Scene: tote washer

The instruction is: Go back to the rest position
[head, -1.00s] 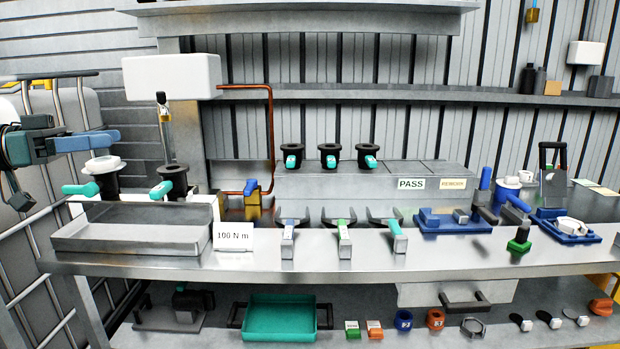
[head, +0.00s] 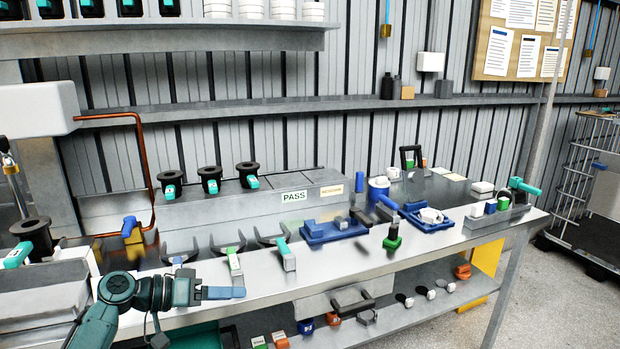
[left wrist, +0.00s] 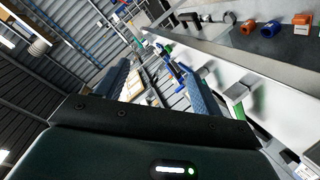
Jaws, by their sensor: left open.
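My left gripper (head: 222,292) is in the lower left of the head view, in front of the bench's front edge, its fingers pointing right. In the left wrist view its two blue fingers (left wrist: 158,82) stand apart with nothing held between them. The forked tools with blue, green and teal tags, such as the green-tagged one (head: 235,260), lie on the bench just behind the gripper. My right gripper is in neither view.
The steel bench (head: 340,262) runs across the view with a lower shelf (head: 410,305) below. Blue trays (head: 333,230) and a green-based tool (head: 393,238) stand on it. Black cups (head: 210,178) stand on the PASS box. Open floor (head: 560,290) lies at the right.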

